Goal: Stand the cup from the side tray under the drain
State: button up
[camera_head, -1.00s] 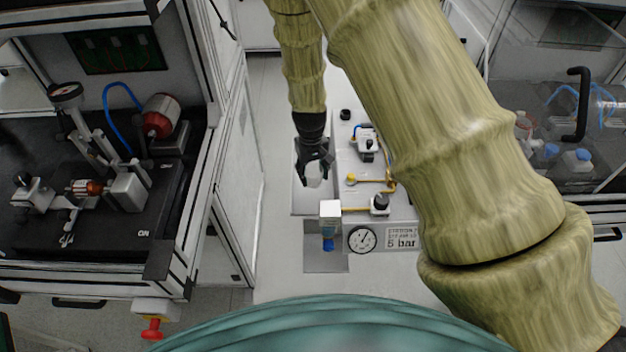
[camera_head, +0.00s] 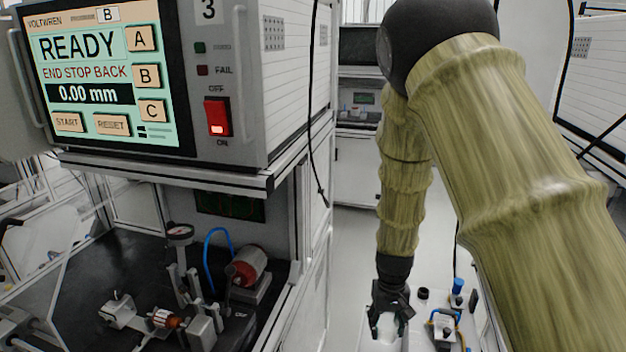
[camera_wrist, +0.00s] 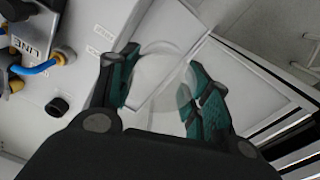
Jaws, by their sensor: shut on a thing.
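My gripper (camera_head: 389,318) hangs over the white bench at the lower middle of the head view. It is shut on a clear, pale cup (camera_head: 386,328), whose lower part is hard to make out. In the wrist view the teal-lined fingers of my gripper (camera_wrist: 164,84) stand on both sides of the see-through cup (camera_wrist: 165,70). The pale recess of the side tray (camera_wrist: 135,45) shows behind the cup; I cannot tell how far below it is. The drain is not in view now.
The white panel (camera_wrist: 80,90) carries a black knob (camera_wrist: 57,107) and a blue hose (camera_wrist: 38,68). In the head view, a cabinet with a READY screen (camera_head: 95,75) stands left, above a black bench with a red motor (camera_head: 248,266). A clear aisle runs behind.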

aim_at(383, 339)
jog(key=s+a+f, duration=0.1)
jog(key=s+f, duration=0.6)
jog(key=f, duration=0.1)
jog(key=shift+r+p, duration=3.2)
jog(key=shift+r, duration=4.05)
notch_tip(383, 339, down, 14)
jog(key=b, duration=0.7)
jog(key=w, duration=0.2)
jog(key=w+b, duration=0.1)
jog(key=w, duration=0.1)
jog(key=w+d+b, duration=0.1)
jog(key=w, duration=0.2)
jog(key=shift+r, duration=0.2)
jog(key=shift+w+r, duration=0.3)
